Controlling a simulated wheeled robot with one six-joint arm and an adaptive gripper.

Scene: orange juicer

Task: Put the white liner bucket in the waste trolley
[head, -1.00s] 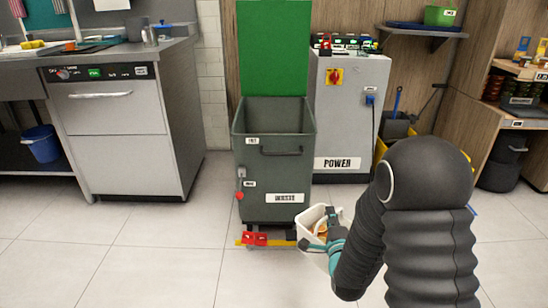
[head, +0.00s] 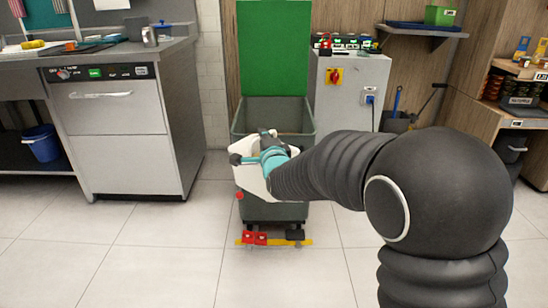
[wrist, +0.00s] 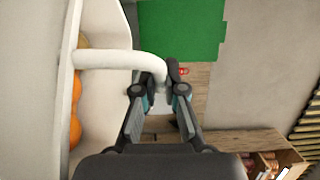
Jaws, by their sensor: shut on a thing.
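The white liner bucket (head: 248,166) hangs from my gripper (head: 266,150) in front of the waste trolley, covering part of its front. In the wrist view my gripper (wrist: 160,80) is shut on the bucket's white handle (wrist: 105,60). Orange pieces (wrist: 76,105) show inside the bucket (wrist: 30,90), which looks tilted in that view. The grey waste trolley (head: 295,118) stands on the floor with its green lid (head: 273,48) raised upright behind its open top. The bucket's top is near the trolley's front rim; whether they touch I cannot tell.
A grey power cabinet (head: 346,90) stands to the right behind the trolley. A steel counter unit (head: 120,120) is at the left. Red and yellow parts (head: 258,239) lie at the trolley's foot. The floor in front is clear.

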